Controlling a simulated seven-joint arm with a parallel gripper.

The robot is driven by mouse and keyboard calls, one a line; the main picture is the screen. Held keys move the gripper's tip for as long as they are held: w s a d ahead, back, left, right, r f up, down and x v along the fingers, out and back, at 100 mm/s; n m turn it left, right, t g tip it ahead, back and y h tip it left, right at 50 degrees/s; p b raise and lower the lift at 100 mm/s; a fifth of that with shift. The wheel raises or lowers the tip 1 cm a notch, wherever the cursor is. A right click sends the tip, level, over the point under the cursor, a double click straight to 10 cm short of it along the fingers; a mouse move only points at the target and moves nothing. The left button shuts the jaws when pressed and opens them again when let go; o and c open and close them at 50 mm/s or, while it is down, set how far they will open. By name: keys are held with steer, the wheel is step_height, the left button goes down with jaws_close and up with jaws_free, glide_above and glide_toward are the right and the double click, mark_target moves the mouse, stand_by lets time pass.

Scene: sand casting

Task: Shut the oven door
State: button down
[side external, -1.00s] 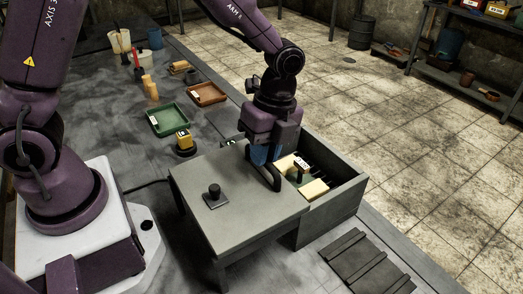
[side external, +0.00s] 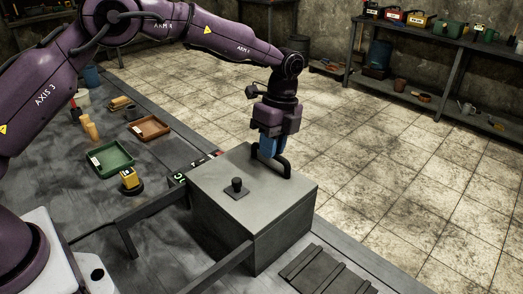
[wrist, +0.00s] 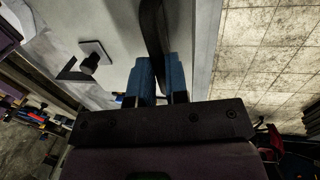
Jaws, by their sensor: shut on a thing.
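The oven (side external: 281,235) is a grey box on the bench, and its flat lid-like door (side external: 215,172) now lies over its whole top. A dark knob (side external: 236,186) stands on the door. A black bar handle (side external: 286,167) is at the door's far edge. My gripper (side external: 268,156) points down with its blue fingers shut on the handle. In the wrist view the blue fingers (wrist: 160,80) sit on both sides of the dark handle (wrist: 154,35). The oven's inside is hidden under the door.
Two support rails (side external: 160,205) stick out to the left of the oven. A yellow block on a round base (side external: 130,181), a green tray (side external: 109,159) and a brown tray (side external: 149,128) lie behind left. A ribbed dark plate (side external: 325,277) lies in front right.

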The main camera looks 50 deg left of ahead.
steer(key=shift+w+r, duration=0.1)
steer(key=shift+w, duration=0.25)
steer(key=c, duration=1.1)
jaws_free()
steer(key=shift+s, duration=0.1)
steer(key=r, duration=0.4)
steer(key=w+r, duration=0.1)
steer(key=r, duration=0.3)
steer(key=w+r, duration=0.1)
steer(key=r, duration=0.3)
steer(key=shift+w+r, duration=0.25)
steer(key=shift+r, duration=0.1)
